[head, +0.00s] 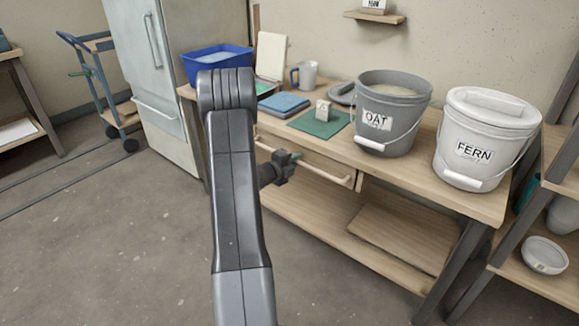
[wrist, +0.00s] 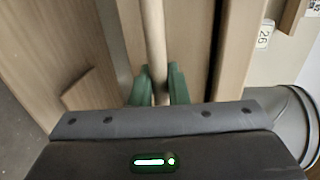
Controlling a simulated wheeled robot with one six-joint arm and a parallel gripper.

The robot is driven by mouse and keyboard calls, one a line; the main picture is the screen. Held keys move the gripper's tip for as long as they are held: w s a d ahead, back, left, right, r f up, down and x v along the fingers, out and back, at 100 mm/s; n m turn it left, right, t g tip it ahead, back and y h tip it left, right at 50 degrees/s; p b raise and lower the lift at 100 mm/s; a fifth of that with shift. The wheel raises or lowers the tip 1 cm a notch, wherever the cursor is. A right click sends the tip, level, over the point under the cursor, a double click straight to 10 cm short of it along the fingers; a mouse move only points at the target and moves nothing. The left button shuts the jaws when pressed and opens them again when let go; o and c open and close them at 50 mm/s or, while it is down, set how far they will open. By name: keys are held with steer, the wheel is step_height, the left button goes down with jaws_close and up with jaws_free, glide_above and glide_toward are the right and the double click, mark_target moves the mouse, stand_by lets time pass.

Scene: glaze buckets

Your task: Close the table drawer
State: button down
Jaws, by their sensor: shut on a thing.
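The wooden table drawer (head: 330,165) sits under the top of the wooden table (head: 440,185) in the head view, with a pale bar handle (head: 338,179) along its front. My gripper (head: 293,157) is at the left part of this handle. In the wrist view my gripper's green fingers (wrist: 158,88) are shut around the round handle bar (wrist: 153,40), one finger on each side. The drawer front also shows beside the bar in the wrist view (wrist: 187,45). My arm hides the drawer's left end in the head view, and how far the drawer stands out is hard to tell.
On the table stand a grey OAT bucket (head: 398,105), a white FERN bucket (head: 480,150), a blue tub (head: 215,62) and a mug (head: 305,74). A lower shelf (head: 350,225) lies below the drawer. A fridge (head: 165,85) stands left; open floor (head: 130,240) lies in front.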

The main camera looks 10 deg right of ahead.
steer(key=shift+w+r, duration=0.1)
steer(key=c, duration=1.5)
jaws_free()
steer(key=shift+d, duration=0.1)
steer(key=p+v, duration=0.2)
steer(key=v, duration=1.1)
steer(key=shift+s+a, duration=0.25)
steer(key=shift+a, duration=0.1)
